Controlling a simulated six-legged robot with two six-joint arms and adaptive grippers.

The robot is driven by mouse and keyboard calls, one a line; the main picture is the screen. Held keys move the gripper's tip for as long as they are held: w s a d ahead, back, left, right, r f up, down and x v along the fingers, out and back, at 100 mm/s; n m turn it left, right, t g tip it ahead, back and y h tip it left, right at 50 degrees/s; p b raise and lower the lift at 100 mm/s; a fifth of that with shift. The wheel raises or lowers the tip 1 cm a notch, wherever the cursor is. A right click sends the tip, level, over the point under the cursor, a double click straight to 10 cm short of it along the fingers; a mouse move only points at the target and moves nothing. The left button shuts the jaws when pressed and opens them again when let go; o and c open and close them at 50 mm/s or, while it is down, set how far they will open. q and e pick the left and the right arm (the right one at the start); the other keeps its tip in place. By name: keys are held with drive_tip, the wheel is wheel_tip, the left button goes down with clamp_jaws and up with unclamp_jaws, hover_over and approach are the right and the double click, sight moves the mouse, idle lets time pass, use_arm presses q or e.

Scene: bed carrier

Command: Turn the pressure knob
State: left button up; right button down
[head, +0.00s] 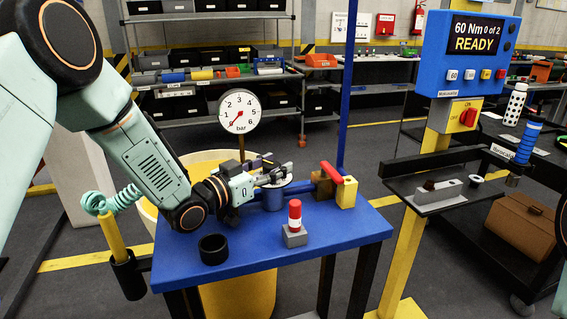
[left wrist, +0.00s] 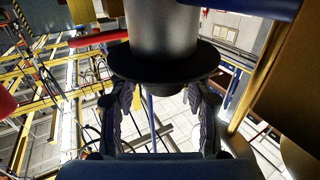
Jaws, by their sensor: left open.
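The pressure gauge (head: 240,112), a white dial marked in bar, stands on a post behind the blue table (head: 330,240). Its red needle points to the lower left. A blue cylinder with a grey top (head: 272,198), which looks like the regulator with the knob, stands on the table and is partly hidden by my left gripper (head: 283,174). In the left wrist view, a grey cylinder with a wide black disc (left wrist: 165,64) lies between the fingers of my left gripper (left wrist: 163,98). The fingers are open at either side; contact cannot be told. My right gripper is not in view.
A red-handled valve (head: 346,190) stands right of the gripper. A blue post (head: 350,80) rises at the table's back. The table's front right is clear.

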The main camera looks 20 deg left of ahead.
sight(278, 163)
use_arm(q)
drive_tip(key=x, duration=0.3)
drive_tip(key=shift+w+a+f, duration=0.15)
drive_tip(key=shift+w+f, duration=0.05)
drive_tip(key=shift+w, duration=0.2)
drive_tip(key=shift+s+d+r, duration=0.15)
drive_tip(key=shift+d+r, duration=0.05)
drive_tip(key=shift+d, duration=0.05)
drive_tip(key=shift+a+f, duration=0.1)
drive_tip(key=shift+f, duration=0.05)
drive_tip(key=c, duration=0.4)
clamp_jaws()
